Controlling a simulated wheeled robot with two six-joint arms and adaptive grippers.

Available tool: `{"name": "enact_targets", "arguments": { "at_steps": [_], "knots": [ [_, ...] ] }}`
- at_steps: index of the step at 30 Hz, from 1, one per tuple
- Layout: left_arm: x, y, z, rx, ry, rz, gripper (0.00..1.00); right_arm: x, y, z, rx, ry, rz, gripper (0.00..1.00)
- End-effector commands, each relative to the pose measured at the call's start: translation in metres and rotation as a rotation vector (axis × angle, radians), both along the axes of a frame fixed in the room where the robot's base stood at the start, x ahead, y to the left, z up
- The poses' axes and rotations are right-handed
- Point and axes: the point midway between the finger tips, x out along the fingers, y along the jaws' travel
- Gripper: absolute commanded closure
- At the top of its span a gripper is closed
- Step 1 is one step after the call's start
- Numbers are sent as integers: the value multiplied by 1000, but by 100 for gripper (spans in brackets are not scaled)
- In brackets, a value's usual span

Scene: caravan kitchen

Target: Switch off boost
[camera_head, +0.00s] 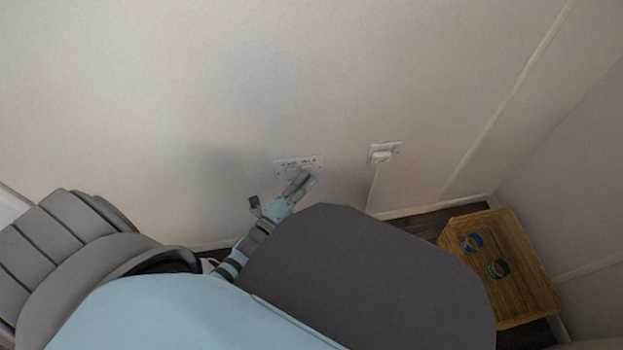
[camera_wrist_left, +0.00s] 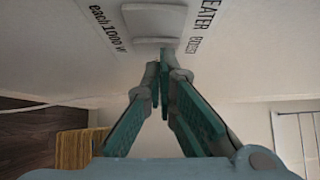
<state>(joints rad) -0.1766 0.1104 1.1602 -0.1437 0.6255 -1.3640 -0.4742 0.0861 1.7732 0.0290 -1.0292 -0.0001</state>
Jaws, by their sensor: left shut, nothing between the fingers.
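A white switch panel (camera_head: 298,160) with small dark print is on the wall in the head view. The print is too small to read there. In the left wrist view, a pale switch (camera_wrist_left: 158,20) lies at the top, between printed words reading "each 1000 W" and "EATER". I cannot read the word boost, nor tell whether the switch is on or off. My left gripper (camera_head: 306,180) is shut and empty, just in front of the panel's lower edge. Its fingertips (camera_wrist_left: 160,72) show just below the switch; contact cannot be told. My right gripper is not in view.
A second white wall fitting (camera_head: 383,152) with a cord hanging down is to the right of the panel.

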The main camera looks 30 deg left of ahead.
Motion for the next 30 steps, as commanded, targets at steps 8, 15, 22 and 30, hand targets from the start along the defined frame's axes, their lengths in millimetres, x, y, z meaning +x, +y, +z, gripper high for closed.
{"name": "enact_targets", "arguments": {
  "at_steps": [8, 15, 22, 30],
  "knots": [
    [-3, 5, 1, -12, 15, 12, 100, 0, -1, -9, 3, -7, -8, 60],
    [-16, -15, 7, -15, 16, 8, 100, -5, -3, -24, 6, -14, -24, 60],
    [-65, -20, 13, -10, 19, 0, 100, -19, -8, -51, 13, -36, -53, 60],
    [-111, -17, 16, -11, 16, -7, 100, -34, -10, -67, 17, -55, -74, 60]
  ]
}}
